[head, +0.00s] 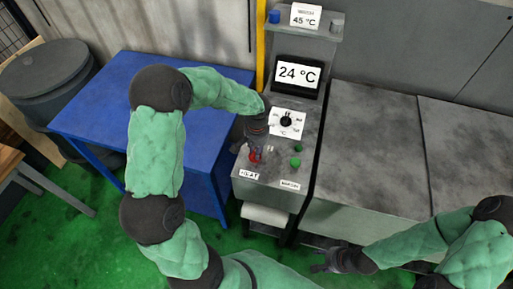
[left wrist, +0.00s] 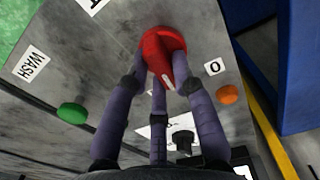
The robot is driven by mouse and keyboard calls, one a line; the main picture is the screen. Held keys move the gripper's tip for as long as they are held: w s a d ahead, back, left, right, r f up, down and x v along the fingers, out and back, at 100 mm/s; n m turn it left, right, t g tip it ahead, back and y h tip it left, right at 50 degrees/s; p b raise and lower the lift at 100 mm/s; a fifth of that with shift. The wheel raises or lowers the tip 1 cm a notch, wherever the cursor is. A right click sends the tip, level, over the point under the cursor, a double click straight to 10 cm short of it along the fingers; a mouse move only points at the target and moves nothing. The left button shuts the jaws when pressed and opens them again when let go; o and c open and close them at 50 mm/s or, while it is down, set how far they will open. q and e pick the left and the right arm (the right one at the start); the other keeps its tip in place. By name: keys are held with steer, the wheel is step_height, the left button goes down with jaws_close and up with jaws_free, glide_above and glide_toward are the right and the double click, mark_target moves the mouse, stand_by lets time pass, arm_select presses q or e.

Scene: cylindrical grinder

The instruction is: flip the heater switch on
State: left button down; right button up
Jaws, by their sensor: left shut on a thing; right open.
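The heater switch is a red rotary knob (left wrist: 162,48) with a white pointer mark, on a grey control panel. In the head view the red switch (head: 255,156) sits above a label that seems to read HEAT (head: 249,174). My left gripper (head: 256,150) reaches down to it, and its fingers (left wrist: 165,75) are closed around the knob. The pointer mark faces toward the gripper's palm, left of the "0" label (left wrist: 214,67) in the left wrist view. The fingers partly cover the knob. My right gripper (head: 325,265) is open and empty, low in front of the grey machine, away from the panel.
A dial (head: 286,121), a 24 °C display (head: 297,74) and a green button (head: 295,162) are close to the switch. An orange button (left wrist: 228,94) shows in the left wrist view. A blue table (head: 100,110) stands left; a grey machine top (head: 375,140) lies right.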

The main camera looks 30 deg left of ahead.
arm_select(q)
steer(key=m+p, duration=0.2)
steer(key=m, duration=0.3)
steer(key=shift+s+d+m, duration=0.1)
steer(key=shift+s+m, duration=0.05)
steer(key=shift+m, duration=0.25)
stand_by(0.4)
steer(key=c, duration=1)
jaws_free()
steer(key=shift+c, duration=0.2)
step_height(320, 180, up, 12)
